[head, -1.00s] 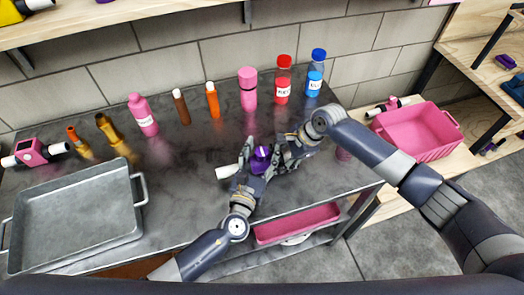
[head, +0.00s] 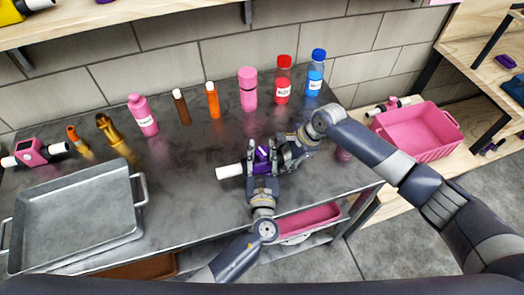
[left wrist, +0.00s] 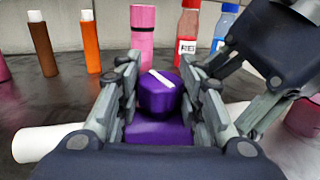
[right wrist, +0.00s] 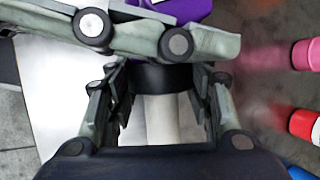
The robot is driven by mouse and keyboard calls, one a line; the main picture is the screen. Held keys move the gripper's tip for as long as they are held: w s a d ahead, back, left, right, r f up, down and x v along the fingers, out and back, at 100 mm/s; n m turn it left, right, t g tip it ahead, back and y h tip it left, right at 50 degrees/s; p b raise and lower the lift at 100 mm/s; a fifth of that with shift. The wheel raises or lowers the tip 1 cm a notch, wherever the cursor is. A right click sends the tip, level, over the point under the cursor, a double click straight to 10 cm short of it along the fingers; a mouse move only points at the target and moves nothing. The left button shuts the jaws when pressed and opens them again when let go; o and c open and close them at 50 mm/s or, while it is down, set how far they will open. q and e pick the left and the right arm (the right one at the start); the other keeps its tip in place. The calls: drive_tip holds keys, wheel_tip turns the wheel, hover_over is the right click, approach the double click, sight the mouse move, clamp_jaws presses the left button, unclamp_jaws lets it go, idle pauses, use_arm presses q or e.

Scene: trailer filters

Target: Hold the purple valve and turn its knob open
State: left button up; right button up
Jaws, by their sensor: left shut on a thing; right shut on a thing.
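The purple valve (head: 262,169) lies on the dark bench, its white pipe (head: 230,171) pointing left. Its round purple knob (left wrist: 158,95) has a diagonal white stripe on top and sits above the purple body (left wrist: 158,131) in the left wrist view. My left gripper (head: 262,156) comes from the front and is shut on the knob, one finger on each side. My right gripper (head: 284,157) reaches in from the right. It is shut on the valve's right pipe end (right wrist: 162,118), by the black collar (right wrist: 160,76). My left fingers partly hide the valve in the right wrist view.
Several bottles stand behind along the wall, including a pink one (head: 248,90), a red one (head: 283,82) and a blue one (head: 316,75). A grey metal tray (head: 137,190) is at left. A pink crate (head: 420,145) stands at right. Bench between tray and valve is clear.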

sight(264, 159)
use_arm(q)
drive_tip(key=shift+f+n+y, duration=0.1)
drive_tip(key=shift+n+y, duration=1)
drive_tip(key=shift+y, duration=0.6)
drive_tip(key=o, duration=1.1)
drive_tip(key=shift+s, duration=0.1)
drive_tip(key=shift+v, duration=3.95)
drive_tip(key=shift+d, duration=0.1)
